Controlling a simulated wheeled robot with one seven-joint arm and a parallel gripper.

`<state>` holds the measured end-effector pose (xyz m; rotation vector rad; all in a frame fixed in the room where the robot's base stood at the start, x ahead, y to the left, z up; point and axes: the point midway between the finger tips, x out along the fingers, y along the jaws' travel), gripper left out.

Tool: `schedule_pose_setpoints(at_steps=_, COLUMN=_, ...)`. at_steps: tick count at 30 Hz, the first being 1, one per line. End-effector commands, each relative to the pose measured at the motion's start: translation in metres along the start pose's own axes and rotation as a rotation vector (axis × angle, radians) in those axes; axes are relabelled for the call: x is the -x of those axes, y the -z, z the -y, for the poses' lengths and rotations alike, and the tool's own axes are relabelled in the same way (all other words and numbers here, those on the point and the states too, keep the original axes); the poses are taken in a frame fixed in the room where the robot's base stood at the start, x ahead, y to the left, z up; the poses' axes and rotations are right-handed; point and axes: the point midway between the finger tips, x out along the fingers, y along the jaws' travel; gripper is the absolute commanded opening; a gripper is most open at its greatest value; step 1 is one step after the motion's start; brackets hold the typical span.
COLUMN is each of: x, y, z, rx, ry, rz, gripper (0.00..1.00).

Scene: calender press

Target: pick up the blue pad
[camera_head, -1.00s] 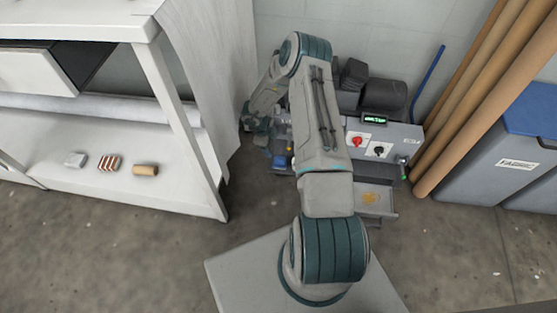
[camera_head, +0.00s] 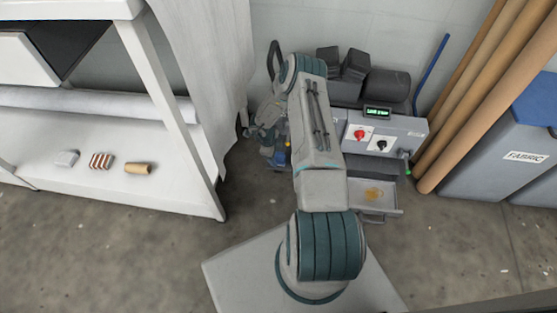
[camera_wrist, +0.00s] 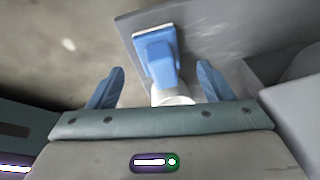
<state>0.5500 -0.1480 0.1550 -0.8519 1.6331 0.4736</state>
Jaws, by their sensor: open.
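The blue pad (camera_wrist: 156,50) shows in the wrist view as a blue block with a pale edge and a narrower blue part pointing toward my gripper. It lies over a grey surface, with a white round piece (camera_wrist: 173,96) just below it in the picture. My gripper (camera_wrist: 160,68) is open, one blue finger on each side of the pad, with a gap to both. I cannot tell how far above it the fingers are. In the head view my gripper is mostly hidden beside the machine, and a blue patch (camera_head: 283,157) shows there.
The grey press (camera_head: 385,128) has a red knob, a black knob and a lit display. A tray (camera_head: 372,196) with a yellowish stain juts from its front. A white bench (camera_head: 150,180) stands left, with small items on its shelf. Cardboard tubes (camera_head: 480,105) and fabric bins (camera_head: 500,165) stand right.

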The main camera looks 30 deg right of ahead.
Motion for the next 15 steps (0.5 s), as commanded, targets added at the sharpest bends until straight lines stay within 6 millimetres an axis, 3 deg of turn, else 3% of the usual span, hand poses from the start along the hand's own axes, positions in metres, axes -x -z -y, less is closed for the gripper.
schedule_pose_setpoints(at_steps=1, x=-0.013, y=0.000, z=-0.001, rx=0.000, ry=-0.001, rz=-0.001, gripper=0.74)
schedule_pose_setpoints(at_steps=5, x=-0.030, y=0.000, z=-0.001, rx=0.000, ry=0.000, rz=0.000, gripper=0.74)
schedule_pose_setpoints(at_steps=13, x=-0.032, y=0.001, z=0.000, rx=0.000, ry=0.000, rz=0.000, gripper=0.74)
schedule_pose_setpoints(at_steps=15, x=-0.032, y=0.001, z=0.000, rx=0.000, ry=0.000, rz=0.000, gripper=0.55)
